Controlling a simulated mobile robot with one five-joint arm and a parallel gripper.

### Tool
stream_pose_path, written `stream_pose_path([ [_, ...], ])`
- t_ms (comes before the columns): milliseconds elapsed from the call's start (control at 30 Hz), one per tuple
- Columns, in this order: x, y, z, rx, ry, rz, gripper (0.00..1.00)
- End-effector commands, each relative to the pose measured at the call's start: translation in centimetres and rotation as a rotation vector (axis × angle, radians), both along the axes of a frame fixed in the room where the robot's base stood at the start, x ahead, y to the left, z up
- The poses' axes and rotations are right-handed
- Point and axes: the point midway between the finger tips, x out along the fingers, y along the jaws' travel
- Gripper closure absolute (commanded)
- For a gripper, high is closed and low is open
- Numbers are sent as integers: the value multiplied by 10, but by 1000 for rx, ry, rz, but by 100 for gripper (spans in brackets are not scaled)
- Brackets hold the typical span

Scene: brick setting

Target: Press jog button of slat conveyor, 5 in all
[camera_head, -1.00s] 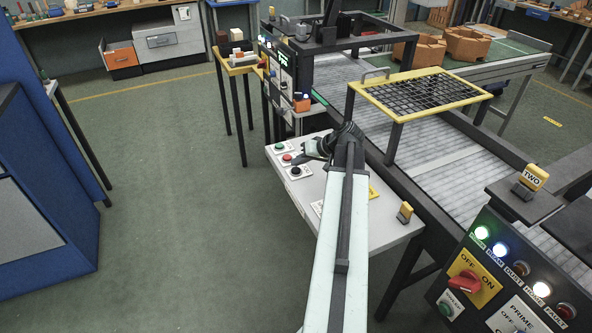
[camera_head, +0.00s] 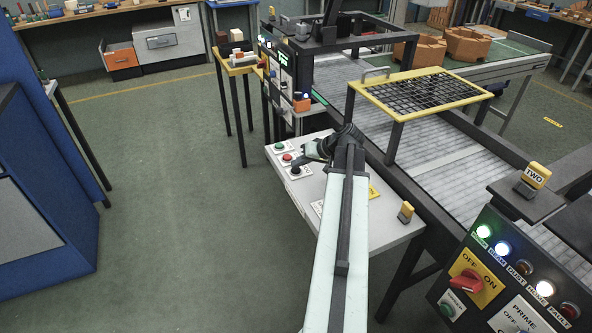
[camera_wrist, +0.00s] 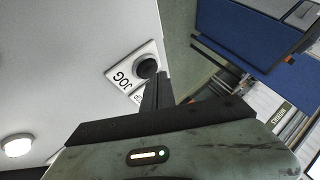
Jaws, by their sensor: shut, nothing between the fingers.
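The jog button is a round black cap (camera_wrist: 147,68) on a white plate lettered JOG in the wrist view. In the head view the black button (camera_head: 295,170) sits on the pale sloping control desk (camera_head: 390,232), nearest of a short row with a red button (camera_head: 287,157) and a green button (camera_head: 279,147). My gripper (camera_head: 299,161) is shut and empty, its tip at the black button. In the wrist view the dark fingers (camera_wrist: 159,88) end at the cap's lower right edge. I cannot tell whether they touch it.
The slat conveyor (camera_head: 430,145) runs along the right behind the desk, with a yellow-framed mesh guard (camera_head: 420,92) above it. A panel with lit lamps and a red switch (camera_head: 466,283) stands at lower right. Open floor (camera_head: 190,220) lies left.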

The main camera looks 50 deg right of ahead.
Motion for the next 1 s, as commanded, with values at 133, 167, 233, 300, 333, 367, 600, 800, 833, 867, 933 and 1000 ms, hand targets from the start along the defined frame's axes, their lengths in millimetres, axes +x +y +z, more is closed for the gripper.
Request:
stream_pose_path([
  [133,0,0,-3,0,0,0,100],
  [167,0,0,-3,0,0,0,100],
  [233,0,0,-4,0,0,0,100],
  [300,0,0,-5,0,0,0,100],
  [333,0,0,-5,0,0,0,100],
  [367,0,0,-5,0,0,0,100],
  [600,0,0,-8,0,0,0,100],
  [800,0,0,-8,0,1,1,100],
  [833,0,0,-8,0,1,1,100],
  [867,0,0,-8,0,1,1,100],
  [933,0,0,-8,0,1,1,100],
  [1000,0,0,-6,0,1,1,100],
])
